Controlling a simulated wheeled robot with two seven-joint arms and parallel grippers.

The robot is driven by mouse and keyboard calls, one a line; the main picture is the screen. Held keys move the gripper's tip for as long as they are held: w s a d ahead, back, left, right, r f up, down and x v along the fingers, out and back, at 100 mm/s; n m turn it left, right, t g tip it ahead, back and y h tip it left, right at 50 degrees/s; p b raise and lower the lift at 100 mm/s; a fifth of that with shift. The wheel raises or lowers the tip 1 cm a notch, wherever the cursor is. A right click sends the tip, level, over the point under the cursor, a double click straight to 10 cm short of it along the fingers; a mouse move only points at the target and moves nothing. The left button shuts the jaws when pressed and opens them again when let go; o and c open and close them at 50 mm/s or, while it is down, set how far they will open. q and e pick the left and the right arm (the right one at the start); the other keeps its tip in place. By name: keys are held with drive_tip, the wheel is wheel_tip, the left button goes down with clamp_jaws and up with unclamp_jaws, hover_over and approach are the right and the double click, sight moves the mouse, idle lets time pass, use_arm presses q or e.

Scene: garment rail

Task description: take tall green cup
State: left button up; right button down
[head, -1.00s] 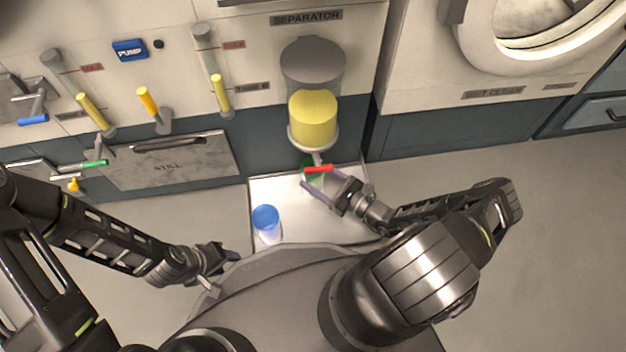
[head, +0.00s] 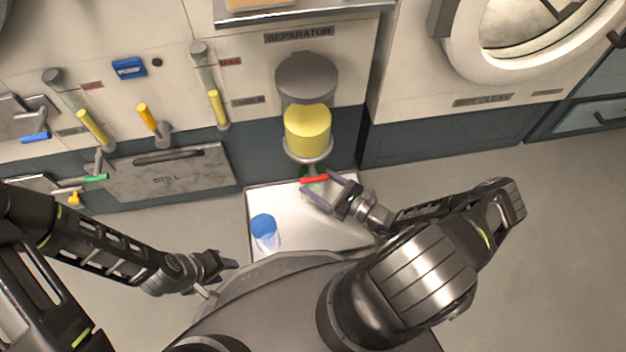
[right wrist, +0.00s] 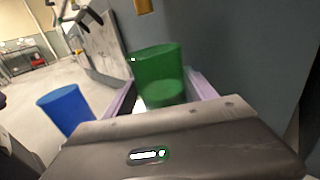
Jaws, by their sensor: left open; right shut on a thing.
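The tall green cup (right wrist: 157,72) stands between the two pale purple fingers of my right gripper (right wrist: 160,92) in the right wrist view, and the gripper is shut on it. In the head view my right gripper (head: 323,187) is below the separator spout, over the tray. The red spout handle and the gripper hide most of the cup there; only a little green shows. My left gripper (head: 224,274) is open and empty, left of the tray near my base.
A blue cup (head: 264,230) stands on the white tray (head: 285,205), left of my right gripper. The separator (head: 307,125) with yellow contents and a red handle (head: 314,180) is just above the gripper. Bare floor (head: 480,230) lies to the right.

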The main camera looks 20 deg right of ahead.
drive_tip(key=p+v, duration=0.2)
drive_tip(key=v, duration=1.4)
drive_tip(key=shift+s+d, duration=0.25)
drive_tip(key=shift+a, duration=0.1)
